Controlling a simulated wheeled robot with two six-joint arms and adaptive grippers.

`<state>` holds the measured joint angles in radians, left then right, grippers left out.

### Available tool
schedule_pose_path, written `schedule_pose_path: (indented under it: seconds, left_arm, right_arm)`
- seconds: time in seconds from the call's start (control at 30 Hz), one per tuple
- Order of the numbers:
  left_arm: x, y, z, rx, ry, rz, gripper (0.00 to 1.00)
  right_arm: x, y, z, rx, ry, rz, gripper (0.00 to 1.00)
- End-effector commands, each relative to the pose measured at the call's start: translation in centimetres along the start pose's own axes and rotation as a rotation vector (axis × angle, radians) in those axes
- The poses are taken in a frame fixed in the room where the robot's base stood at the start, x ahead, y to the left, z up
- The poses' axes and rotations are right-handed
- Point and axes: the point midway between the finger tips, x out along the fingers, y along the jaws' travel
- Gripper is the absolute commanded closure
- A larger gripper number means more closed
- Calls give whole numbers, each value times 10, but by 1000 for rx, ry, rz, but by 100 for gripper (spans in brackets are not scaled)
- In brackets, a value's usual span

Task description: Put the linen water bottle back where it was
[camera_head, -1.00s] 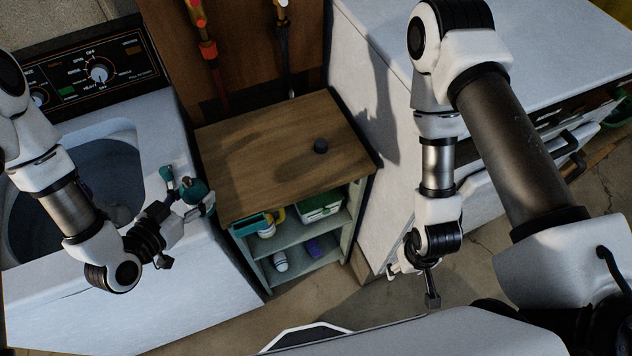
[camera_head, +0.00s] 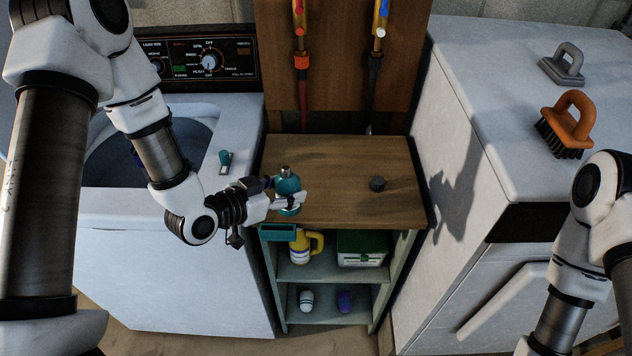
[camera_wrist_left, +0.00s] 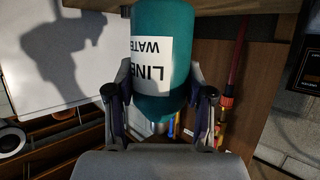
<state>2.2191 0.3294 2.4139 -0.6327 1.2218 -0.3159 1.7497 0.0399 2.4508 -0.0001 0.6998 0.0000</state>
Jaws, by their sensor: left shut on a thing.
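The linen water bottle (camera_head: 287,187) is teal with a grey top. It shows upright at the left front part of the wooden cabinet top (camera_head: 335,165). I cannot tell whether its base touches the wood. My left gripper (camera_head: 291,202) is shut around the bottle, reaching in from the left. In the left wrist view the bottle (camera_wrist_left: 163,20) sits between both fingers, its white label reading "LINE" and "WATER", partly cut off. My right gripper is out of view; only part of that arm shows at the lower right.
Shelves below hold a yellow jug (camera_head: 301,247), a green-and-white box (camera_head: 362,248) and small containers. A washer (camera_head: 170,260) stands left; a white cabinet with brushes stands right.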

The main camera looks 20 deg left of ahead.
Motion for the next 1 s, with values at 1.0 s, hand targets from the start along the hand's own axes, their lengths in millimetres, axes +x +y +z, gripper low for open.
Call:
schedule_pose_path:
  seconds: [1.0]
  left_arm:
    - [113,-24,3,-1,1,0,94]
  right_arm:
    - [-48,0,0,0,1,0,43]
